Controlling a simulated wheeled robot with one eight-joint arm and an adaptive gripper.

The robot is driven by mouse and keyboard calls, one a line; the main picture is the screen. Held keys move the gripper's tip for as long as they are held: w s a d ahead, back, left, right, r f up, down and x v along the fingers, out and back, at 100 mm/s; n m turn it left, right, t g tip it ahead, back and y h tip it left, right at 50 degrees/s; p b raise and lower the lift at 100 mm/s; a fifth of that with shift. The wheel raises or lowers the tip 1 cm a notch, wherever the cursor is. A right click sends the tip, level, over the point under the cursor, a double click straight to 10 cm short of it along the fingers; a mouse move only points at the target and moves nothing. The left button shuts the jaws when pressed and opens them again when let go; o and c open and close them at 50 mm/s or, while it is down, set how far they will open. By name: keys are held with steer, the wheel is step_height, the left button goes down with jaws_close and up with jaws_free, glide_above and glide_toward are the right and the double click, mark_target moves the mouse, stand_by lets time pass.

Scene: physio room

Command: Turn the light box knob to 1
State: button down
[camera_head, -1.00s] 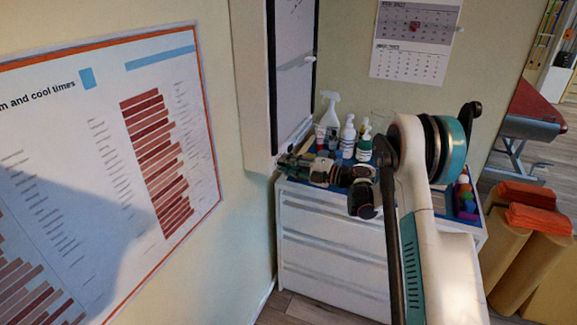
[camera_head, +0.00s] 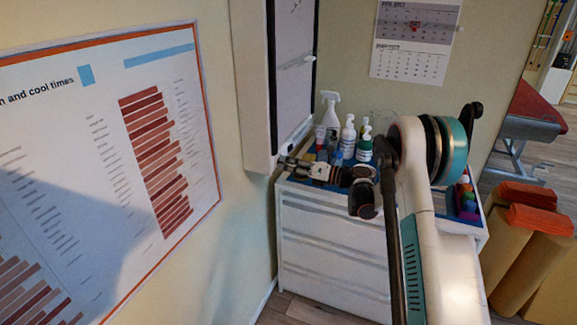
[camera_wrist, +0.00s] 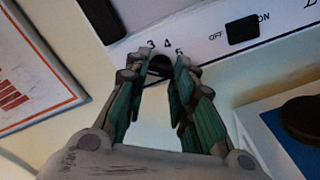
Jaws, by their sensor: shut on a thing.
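The light box (camera_head: 257,90) hangs on the wall above a white cabinet. In the wrist view its white lower panel (camera_wrist: 205,52) shows a dark round knob (camera_wrist: 160,66) with the numbers 3, 4 and 5 printed around its upper side. The 1 does not show, and the knob's pointer cannot be made out. My gripper (camera_wrist: 158,76) is shut on the knob, one green-padded finger on each side. In the head view my gripper (camera_head: 284,161) reaches the lower corner of the light box, and the knob is hidden there.
A black switch (camera_wrist: 243,29) marked OFF and ON sits right of the knob. Bottles (camera_head: 348,137) and a spray bottle (camera_head: 329,115) stand on the cabinet (camera_head: 330,240) close behind my arm. A chart (camera_head: 105,170) hangs on the left wall.

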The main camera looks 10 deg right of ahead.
steer(key=n, duration=0.5)
steer(key=shift+f, duration=0.15)
steer(key=shift+n, duration=0.3)
stand_by(0.3)
steer(key=c, duration=1.4)
jaws_free()
steer(key=shift+o, duration=0.2)
steer(key=shift+d, duration=0.15)
steer(key=v, duration=1.1)
steer(key=shift+s+d, duration=0.2)
steer(key=shift+d, duration=0.1)
